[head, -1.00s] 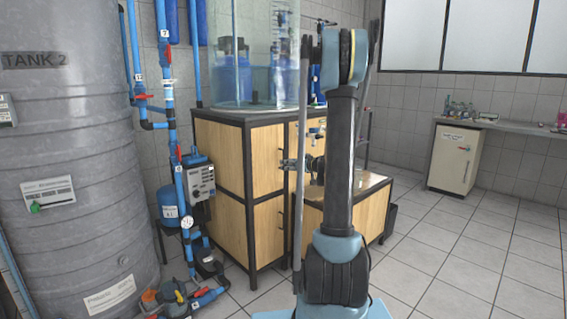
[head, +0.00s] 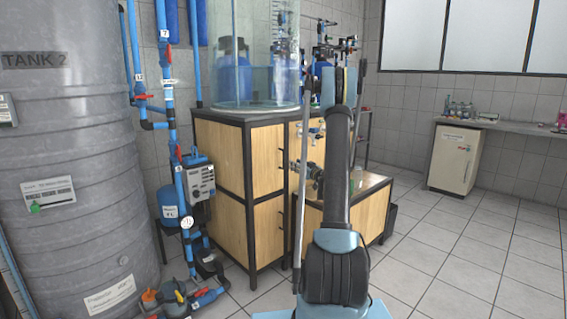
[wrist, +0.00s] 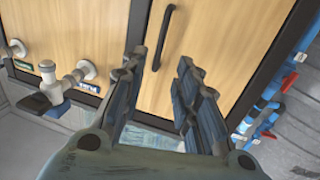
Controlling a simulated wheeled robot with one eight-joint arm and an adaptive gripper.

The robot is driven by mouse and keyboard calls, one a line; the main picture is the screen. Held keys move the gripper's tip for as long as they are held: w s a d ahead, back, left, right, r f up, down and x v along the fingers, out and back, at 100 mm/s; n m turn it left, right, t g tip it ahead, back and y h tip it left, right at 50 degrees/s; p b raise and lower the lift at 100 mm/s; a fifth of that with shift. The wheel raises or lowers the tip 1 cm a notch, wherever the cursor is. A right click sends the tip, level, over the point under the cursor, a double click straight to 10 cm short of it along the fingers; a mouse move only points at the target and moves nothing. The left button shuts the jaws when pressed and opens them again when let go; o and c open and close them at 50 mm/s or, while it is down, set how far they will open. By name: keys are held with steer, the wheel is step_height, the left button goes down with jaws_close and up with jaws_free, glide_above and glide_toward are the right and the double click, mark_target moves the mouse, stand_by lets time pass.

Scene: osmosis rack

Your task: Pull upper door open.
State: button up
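The wooden upper door (head: 267,159) with a black frame is on the front of the cabinet under the glass tank in the head view. A lower door (head: 268,230) sits below it. In the wrist view, a wooden door (wrist: 213,35) fills the middle and bears a black bar handle (wrist: 163,37). The door looks shut. My gripper (wrist: 158,78) is open and empty, its two fingers spread over the door, with the handle ahead between them and apart from them.
Valves (wrist: 70,85) stick out left of the handled door in the wrist view. Blue pipes (wrist: 265,115) stand at the right there. In the head view, a grey tank (head: 80,170) stands left of the cabinet. The tiled floor (head: 460,260) at right is clear.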

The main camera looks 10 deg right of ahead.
mark_target(271, 162)
steer(key=x, duration=1.2)
steer(key=shift+w+a, duration=0.2)
steer(key=shift+w, duration=0.15)
jaws_close()
